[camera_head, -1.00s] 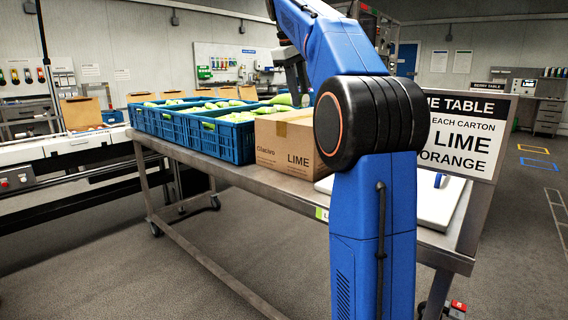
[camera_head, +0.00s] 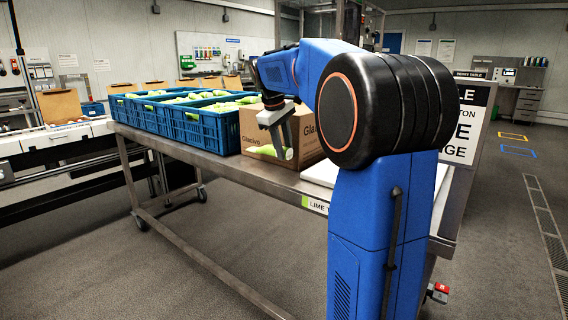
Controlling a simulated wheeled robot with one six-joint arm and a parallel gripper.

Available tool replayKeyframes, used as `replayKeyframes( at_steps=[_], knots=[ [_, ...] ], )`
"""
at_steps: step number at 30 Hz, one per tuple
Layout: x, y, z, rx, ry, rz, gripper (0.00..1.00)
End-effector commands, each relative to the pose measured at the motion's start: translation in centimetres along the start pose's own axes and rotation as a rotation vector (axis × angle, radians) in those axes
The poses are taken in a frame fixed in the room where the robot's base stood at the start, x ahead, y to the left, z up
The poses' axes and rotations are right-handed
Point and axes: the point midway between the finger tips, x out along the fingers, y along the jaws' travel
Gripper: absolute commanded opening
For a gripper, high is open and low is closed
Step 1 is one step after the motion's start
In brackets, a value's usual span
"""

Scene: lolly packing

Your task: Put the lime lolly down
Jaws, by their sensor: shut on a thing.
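My gripper (camera_head: 280,138) hangs fingers-down in front of the near face of the cardboard carton (camera_head: 309,142). It is shut on the lime lolly (camera_head: 270,151), a pale green wrapped piece showing on both sides of the fingertips. The lolly is low, near the foot of the carton and over the steel table (camera_head: 225,168). I cannot tell whether it touches the table. My arm hides the carton's right part and much of the table's right end.
Blue crates (camera_head: 204,134) with green lollies stand in a row left of the carton. A white board (camera_head: 320,173) lies right of the carton, partly behind my arm. A sign (camera_head: 473,120) stands at the right end. The table's front edge strip is clear.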

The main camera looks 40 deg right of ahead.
Motion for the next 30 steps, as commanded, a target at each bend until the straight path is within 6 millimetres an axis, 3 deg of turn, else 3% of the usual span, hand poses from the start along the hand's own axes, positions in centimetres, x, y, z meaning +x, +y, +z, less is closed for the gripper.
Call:
replayKeyframes(
  at_steps=[16, 27, 28, 30],
  knots=[
    [4.8, -1.5, 0.0, 0.000, -0.001, -0.001, 0.05],
    [5.2, -1.6, 0.0, 0.000, 0.001, 0.001, 0.05],
    [5.2, -1.6, 0.0, 0.000, 0.001, 0.001, 0.31],
    [5.2, -1.6, 0.0, 0.000, 0.001, 0.001, 0.37]
  ],
)
